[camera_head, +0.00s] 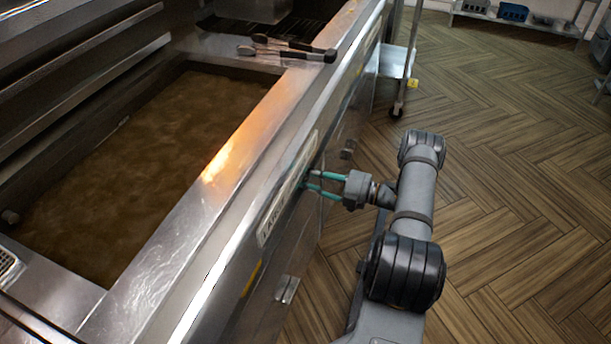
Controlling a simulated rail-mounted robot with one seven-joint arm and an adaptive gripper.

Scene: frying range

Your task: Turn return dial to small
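My gripper (307,184) is at the front panel of the fryer, its teal fingers reaching left to the panel face. The fingers look spread apart along their length, but their tips are at a small dark spot on the panel, and I cannot tell whether they hold anything. A pale label strip (268,227) on the panel carries lettering that seems to read "LARGE". The return dial itself cannot be made out; it may be hidden at the fingertips.
The fryer vat (150,150) of brown oil lies left of the panel. Black-handled tongs (285,48) rest on the steel top. A latch (287,289) sits lower on the front. A wheeled cart (397,65) stands beyond. The wooden floor (500,190) to the right is clear.

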